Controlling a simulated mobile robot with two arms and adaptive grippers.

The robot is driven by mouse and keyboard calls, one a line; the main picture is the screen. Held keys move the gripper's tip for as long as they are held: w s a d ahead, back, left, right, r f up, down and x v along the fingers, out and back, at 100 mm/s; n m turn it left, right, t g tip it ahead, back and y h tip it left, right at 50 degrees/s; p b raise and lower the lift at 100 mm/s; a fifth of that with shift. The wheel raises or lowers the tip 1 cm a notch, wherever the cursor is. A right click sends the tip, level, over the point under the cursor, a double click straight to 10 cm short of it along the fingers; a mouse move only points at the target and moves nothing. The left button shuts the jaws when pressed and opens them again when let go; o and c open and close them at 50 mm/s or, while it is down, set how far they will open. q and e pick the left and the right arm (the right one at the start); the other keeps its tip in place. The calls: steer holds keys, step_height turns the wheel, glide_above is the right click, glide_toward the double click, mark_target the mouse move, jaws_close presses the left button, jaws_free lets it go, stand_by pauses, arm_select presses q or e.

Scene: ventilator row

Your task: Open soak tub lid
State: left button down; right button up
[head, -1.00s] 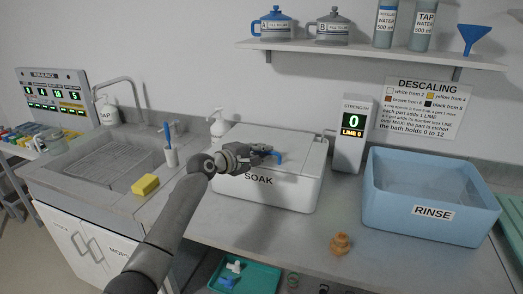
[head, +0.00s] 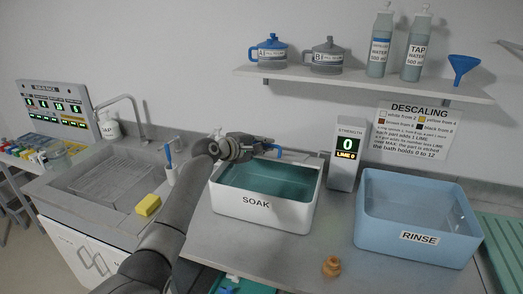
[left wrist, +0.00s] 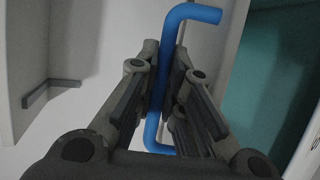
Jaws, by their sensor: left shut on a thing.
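The soak tub (head: 257,212) is a white box labelled SOAK on the counter, with teal liquid showing inside. Its lid (head: 283,147) is raised at the back of the tub and seen nearly edge-on, partly hidden by my left gripper. My left gripper (head: 268,149) is at the lid's blue handle (head: 294,153), above the tub's back edge. In the left wrist view the fingers are shut on the blue handle (left wrist: 172,70), a bent bar, and the teal tub inside (left wrist: 270,75) shows at the right. My right gripper is not in view.
A grey strength display (head: 345,155) stands right of the tub, reading 0. The blue rinse tub (head: 418,238) is further right. A shelf (head: 360,85) with pots and bottles hangs above. A brown knobbed part (head: 332,267) and yellow sponge (head: 147,205) lie on the counter.

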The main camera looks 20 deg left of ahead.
arm_select(q)
steer(key=r, duration=0.1)
steer(key=w+r, duration=0.1)
steer(key=w+r+p, duration=0.1)
steer(key=shift+r, duration=0.25)
steer(key=shift+w+d+r, duration=0.1)
steer(key=shift+w+r, duration=0.2)
steer(key=shift+r, duration=0.45)
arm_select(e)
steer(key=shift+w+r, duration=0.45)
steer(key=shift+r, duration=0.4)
arm_select(q)
steer(key=c, duration=1.8)
jaws_free()
steer(key=shift+w, duration=0.1)
steer(key=shift+w+f, duration=0.1)
steer(key=shift+f, duration=0.2)
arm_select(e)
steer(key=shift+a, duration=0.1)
arm_select(q)
steer(key=shift+s+f, duration=0.1)
steer(key=shift+s, duration=0.15)
